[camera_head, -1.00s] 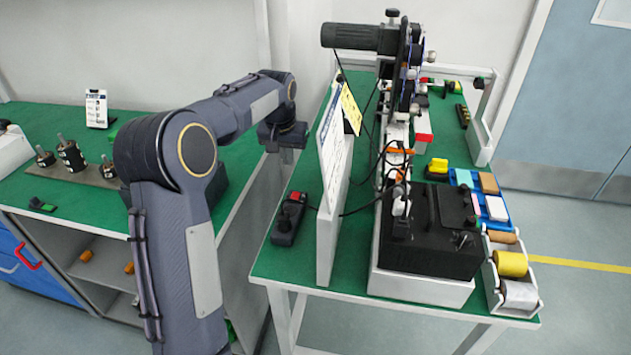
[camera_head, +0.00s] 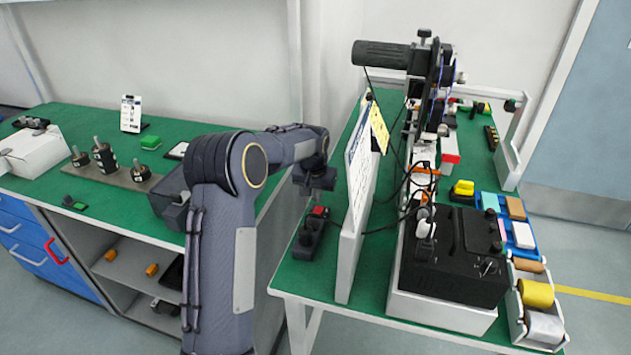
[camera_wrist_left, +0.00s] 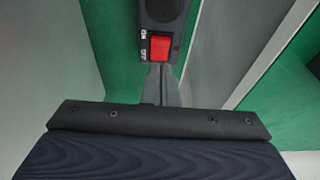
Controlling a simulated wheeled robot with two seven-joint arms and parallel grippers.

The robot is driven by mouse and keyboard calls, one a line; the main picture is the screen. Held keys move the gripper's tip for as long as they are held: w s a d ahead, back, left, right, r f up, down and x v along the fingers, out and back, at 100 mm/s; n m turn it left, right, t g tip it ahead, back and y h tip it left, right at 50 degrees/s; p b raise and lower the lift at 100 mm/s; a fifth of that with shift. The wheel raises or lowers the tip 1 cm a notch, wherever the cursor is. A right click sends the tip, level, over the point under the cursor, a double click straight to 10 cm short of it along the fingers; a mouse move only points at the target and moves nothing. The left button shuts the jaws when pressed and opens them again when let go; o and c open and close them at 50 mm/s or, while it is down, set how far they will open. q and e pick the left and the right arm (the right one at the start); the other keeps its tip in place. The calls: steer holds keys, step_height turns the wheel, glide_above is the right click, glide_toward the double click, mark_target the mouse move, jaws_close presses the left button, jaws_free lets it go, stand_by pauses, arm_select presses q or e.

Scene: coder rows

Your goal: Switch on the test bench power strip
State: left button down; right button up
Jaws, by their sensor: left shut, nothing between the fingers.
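The power strip (camera_head: 307,240) is a dark, narrow block lying on the green top of the right-hand bench, left of a white upright panel. Its red rocker switch (camera_head: 319,211) is at its far end; the switch also shows in the left wrist view (camera_wrist_left: 160,48), beside ON/OFF lettering. My left gripper (camera_head: 316,186) points down just above the switch end. In the left wrist view its closed fingers (camera_wrist_left: 160,72) reach to the near edge of the red switch, with nothing between them. I cannot tell whether they touch it. My right gripper is out of view.
The white panel (camera_head: 352,250) stands close to the right of the strip. Beyond it are a black box (camera_head: 455,265) and cables. A gap separates this bench from the left bench (camera_head: 60,180), which holds small dark parts.

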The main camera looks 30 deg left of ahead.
mark_target(316, 212)
arm_select(q)
steer(key=shift+s+f, duration=0.15)
steer(key=shift+f, duration=0.85)
steer(key=shift+s+f, duration=0.1)
steer(key=shift+f, duration=0.85)
steer(key=shift+d, duration=0.1)
steer(key=shift+s+f+b, duration=0.15)
steer(key=shift+f+b, duration=0.2)
steer(key=shift+r, duration=0.1)
steer(key=shift+w+r+p, duration=0.3)
steer(key=shift+w+p, duration=0.35)
steer(key=shift+w, duration=0.1)
